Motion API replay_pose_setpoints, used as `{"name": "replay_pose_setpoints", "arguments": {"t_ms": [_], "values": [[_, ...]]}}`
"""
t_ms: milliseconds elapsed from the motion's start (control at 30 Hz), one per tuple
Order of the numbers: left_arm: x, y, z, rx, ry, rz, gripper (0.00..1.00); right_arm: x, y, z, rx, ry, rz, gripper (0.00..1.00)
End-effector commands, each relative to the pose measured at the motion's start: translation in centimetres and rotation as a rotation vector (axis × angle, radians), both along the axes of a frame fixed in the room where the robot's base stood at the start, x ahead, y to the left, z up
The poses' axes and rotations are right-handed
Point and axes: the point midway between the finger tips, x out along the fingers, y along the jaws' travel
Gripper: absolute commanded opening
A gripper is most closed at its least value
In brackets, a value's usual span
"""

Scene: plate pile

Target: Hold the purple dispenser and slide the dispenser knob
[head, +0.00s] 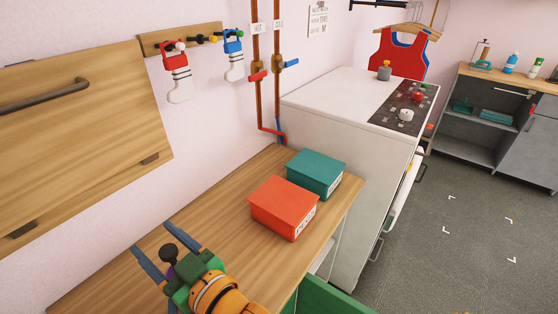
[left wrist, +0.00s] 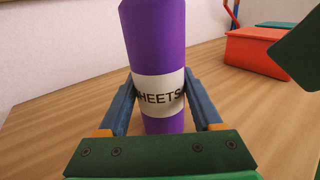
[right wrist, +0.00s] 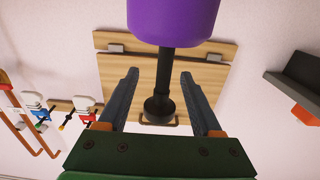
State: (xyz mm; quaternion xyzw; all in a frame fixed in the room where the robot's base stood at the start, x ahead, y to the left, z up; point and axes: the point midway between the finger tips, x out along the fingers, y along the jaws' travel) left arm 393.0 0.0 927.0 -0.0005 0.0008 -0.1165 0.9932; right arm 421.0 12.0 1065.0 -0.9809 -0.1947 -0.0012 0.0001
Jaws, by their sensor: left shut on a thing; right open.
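The purple dispenser (left wrist: 155,40) stands upright in the left wrist view, with a white label ending in "HEETS". My left gripper (left wrist: 157,95) is shut on it around the label. The right wrist view shows the dispenser's purple end (right wrist: 172,18) with a dark rod and a round black knob (right wrist: 158,108). My right gripper (right wrist: 159,75) is open, one finger on each side of the rod and knob, with gaps visible. In the head view my right gripper (head: 152,237) is over the counter's near left; the black knob (head: 168,250) shows there, most of the dispenser hidden.
An orange-red box (head: 283,203) and a teal box (head: 317,170) sit on the wooden counter (head: 225,210). A wooden wall cabinet (head: 80,110) hangs on the left. Stockings on pegs (head: 178,80), pipes (head: 276,80) and a white stove (head: 330,110) stand beyond.

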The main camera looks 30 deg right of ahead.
Motion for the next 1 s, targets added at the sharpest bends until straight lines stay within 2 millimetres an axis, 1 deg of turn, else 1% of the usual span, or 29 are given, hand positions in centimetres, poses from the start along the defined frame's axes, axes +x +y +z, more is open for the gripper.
{"name": "replay_pose_setpoints", "arguments": {"t_ms": [133,300,567,633,800,867,1000], "values": [[0.0,0.0,0.0,0.0,0.0,-0.001,0.0,-0.1,0.0,-3.9,-0.006,0.011,0.001,0.66],[0.0,0.0,0.0,0.0,0.0,-0.001,0.0,-4.8,-1.9,-3.7,-0.002,0.008,0.001,0.66],[0.0,0.0,0.0,0.0,0.0,-0.001,0.0,-11.6,-4.7,-3.6,-0.002,0.011,0.003,0.66],[0.0,0.0,0.0,0.0,0.0,-0.001,0.0,-10.6,-6.1,-4.7,-0.059,0.008,-0.026,0.66],[0.0,0.0,0.1,0.0,-0.001,0.0,0.0,-9.2,-9.9,-7.4,-0.175,0.027,-0.093,0.66],[0.0,0.0,0.1,0.0,-0.001,0.0,0.0,-8.8,-11.4,-8.2,-0.215,0.032,-0.119,0.66],[0.0,0.0,0.1,0.0,-0.001,0.0,0.0,-7.9,-15.0,-9.7,-0.301,0.044,-0.181,0.66]]}}
